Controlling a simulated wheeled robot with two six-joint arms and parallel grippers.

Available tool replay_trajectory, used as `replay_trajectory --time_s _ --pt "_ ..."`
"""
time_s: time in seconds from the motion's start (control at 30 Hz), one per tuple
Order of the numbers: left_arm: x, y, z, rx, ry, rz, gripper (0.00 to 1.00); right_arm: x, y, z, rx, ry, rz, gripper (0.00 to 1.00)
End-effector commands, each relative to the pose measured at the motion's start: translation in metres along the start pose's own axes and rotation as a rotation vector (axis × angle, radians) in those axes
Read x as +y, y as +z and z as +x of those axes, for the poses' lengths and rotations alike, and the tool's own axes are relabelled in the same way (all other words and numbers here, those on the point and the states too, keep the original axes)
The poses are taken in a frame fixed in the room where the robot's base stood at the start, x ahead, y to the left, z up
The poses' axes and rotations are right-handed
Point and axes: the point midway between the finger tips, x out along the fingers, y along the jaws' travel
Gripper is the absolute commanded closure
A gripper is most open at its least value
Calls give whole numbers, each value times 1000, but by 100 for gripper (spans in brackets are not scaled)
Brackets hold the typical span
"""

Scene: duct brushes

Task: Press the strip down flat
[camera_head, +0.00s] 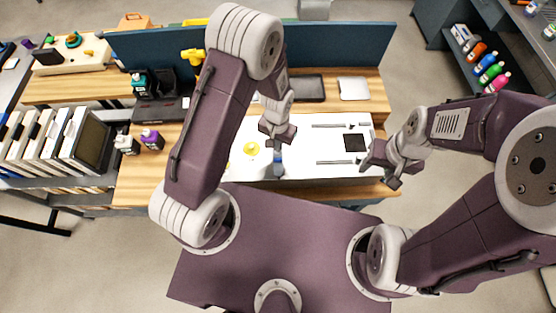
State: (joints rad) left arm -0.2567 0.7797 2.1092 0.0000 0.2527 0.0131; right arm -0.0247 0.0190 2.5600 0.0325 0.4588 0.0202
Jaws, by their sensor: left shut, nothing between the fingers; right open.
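A white work surface (310,142) lies on the wooden table. My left gripper (278,141) is shut and points down over the middle of the white surface. A small blue-grey piece (278,162) shows just below it; contact cannot be judged. My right gripper (379,173) is open and empty at the right front edge of the white surface.
A yellow round item (251,148) lies left of my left gripper. A purple bottle (152,139) and a white bottle (127,144) stand further left. A dark tray (308,88) and a pale tray (353,88) lie behind, before a blue partition (345,43).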

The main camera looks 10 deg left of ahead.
Motion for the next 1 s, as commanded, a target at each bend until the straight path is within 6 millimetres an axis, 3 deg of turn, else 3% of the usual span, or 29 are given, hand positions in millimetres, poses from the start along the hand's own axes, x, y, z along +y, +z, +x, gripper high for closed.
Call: replay_trajectory --time_s 1.0 --pt "0 0 16 0 0 0 100 0 1 12 0 0 0 47"
